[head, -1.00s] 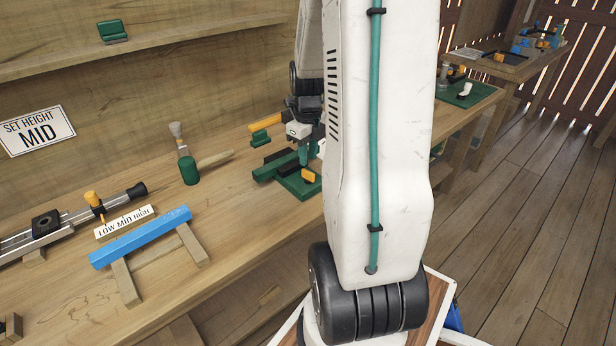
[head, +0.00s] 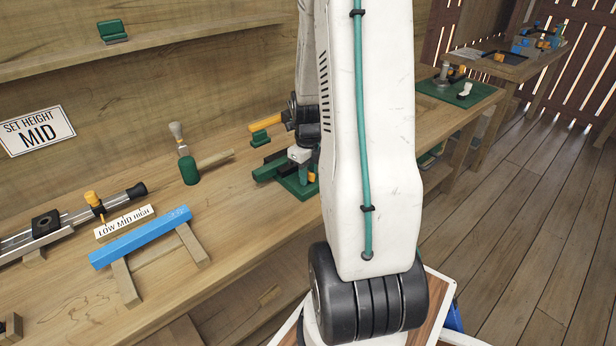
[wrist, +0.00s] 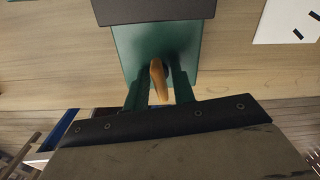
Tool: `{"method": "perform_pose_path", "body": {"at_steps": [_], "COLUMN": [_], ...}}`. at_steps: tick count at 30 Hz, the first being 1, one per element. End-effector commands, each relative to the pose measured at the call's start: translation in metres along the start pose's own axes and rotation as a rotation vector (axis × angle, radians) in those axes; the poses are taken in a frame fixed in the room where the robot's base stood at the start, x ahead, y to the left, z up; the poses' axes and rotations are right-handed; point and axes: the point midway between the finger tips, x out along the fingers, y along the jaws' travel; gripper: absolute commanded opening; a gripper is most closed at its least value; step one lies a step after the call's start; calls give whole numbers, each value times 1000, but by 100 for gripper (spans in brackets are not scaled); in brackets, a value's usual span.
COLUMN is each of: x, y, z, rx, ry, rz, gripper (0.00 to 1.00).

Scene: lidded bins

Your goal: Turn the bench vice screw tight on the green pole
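The green bench vice (head: 268,171) stands on the workbench, with its base partly behind my arm in the head view. In the wrist view its green base (wrist: 185,45) and a dark jaw block (wrist: 155,10) show at the top. An orange screw handle (wrist: 158,80) points toward the wrist camera. My gripper (wrist: 158,75) has its two green fingers apart, one on each side of the handle. A narrow gap shows beside the handle, so the fingers do not appear closed on it. I cannot make out a separate green pole in the vice.
Open floor lies to the right.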

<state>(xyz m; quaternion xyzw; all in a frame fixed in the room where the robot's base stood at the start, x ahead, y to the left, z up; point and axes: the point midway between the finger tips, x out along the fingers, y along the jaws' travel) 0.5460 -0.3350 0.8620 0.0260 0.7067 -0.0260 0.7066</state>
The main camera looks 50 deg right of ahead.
Motion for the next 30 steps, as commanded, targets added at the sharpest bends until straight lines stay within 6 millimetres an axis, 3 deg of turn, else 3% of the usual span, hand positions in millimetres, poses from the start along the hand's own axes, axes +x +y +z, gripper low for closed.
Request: {"method": "perform_pose_path", "body": {"at_steps": [5, 8, 13, 21, 26, 27, 30], "x": [0, 0, 0, 0, 0, 0, 0], "y": [0, 0, 0, 0, 0, 0, 0], "z": [0, 0, 0, 0, 0, 0, 0], "rx": [0, 0, 11, 211, 214, 214, 214], "ry": [0, 0, 0, 0, 0, 0, 0], "rz": [0, 0, 0, 0, 0, 0, 0], "gripper": [25, 4, 4, 5, 5, 28, 29]}}
